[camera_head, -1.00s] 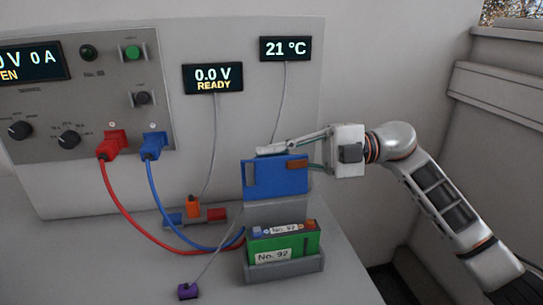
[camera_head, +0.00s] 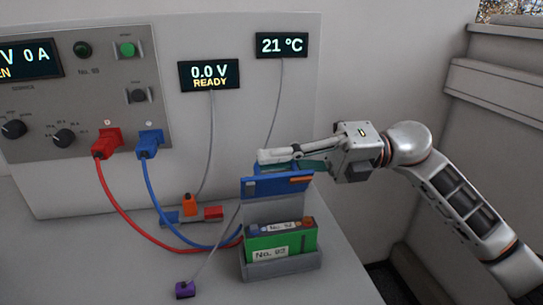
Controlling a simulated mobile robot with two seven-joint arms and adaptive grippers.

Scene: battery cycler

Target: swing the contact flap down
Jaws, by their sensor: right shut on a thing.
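The contact flap (camera_head: 277,188) is a blue plate above the battery holder, now seen as a thin tilted strip, with a grey contact at its left end and an orange-brown one at its right. My right gripper (camera_head: 283,165) reaches in from the right and is shut on the flap at its upper edge; its fingers partly hide that edge. Below, a green battery (camera_head: 282,246) labelled No. 92 stands in the grey holder (camera_head: 283,267), apart from the flap. My left gripper is not in view.
A red plug (camera_head: 105,143) and a blue plug (camera_head: 150,142) sit in the cycler panel (camera_head: 85,85), their cables running to the holder. The table's front right is clear.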

